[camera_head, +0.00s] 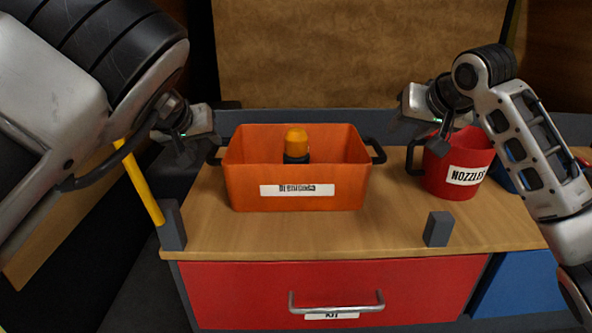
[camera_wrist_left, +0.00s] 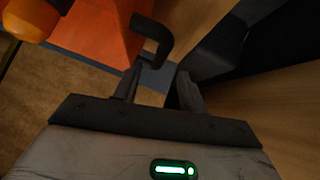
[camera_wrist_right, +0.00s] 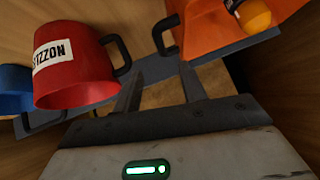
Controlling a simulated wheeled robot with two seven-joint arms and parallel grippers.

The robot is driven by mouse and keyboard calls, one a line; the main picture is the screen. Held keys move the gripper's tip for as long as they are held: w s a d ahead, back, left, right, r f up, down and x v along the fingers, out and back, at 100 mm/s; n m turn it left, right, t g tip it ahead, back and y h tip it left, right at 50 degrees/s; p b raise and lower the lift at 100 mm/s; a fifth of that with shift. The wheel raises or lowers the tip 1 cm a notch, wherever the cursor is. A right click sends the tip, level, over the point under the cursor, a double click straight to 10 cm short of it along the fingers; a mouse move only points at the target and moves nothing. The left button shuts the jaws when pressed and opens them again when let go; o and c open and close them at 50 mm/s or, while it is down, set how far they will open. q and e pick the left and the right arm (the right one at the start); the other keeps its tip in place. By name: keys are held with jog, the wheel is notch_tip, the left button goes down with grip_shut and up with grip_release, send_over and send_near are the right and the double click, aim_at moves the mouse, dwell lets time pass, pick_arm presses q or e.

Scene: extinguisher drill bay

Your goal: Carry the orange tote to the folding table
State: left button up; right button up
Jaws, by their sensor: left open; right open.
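The orange tote (camera_head: 295,183) stands upright on a wooden bench top, with a white label on its front and a dark handle at each end. An amber-domed item (camera_head: 296,142) is inside it. My left gripper (camera_head: 190,152) is open and empty, just left of the tote's left handle (camera_head: 214,154); that handle (camera_wrist_left: 153,40) lies ahead of the fingers (camera_wrist_left: 157,88) in the left wrist view. My right gripper (camera_head: 412,132) is open and empty, right of the right handle (camera_head: 377,151), which shows beyond the fingers (camera_wrist_right: 160,90) in the right wrist view. No folding table is identifiable.
A small grey block (camera_head: 438,229) sits at the bench's front right. A grey post (camera_head: 172,225) stands at the front left corner. A red drawer (camera_head: 330,280) is below.

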aim_at(212, 148)
pick_arm(q)
jog(key=x, duration=0.6)
jog(key=shift+w+f, duration=0.2)
pick_arm(e)
jog(key=x, duration=1.4)
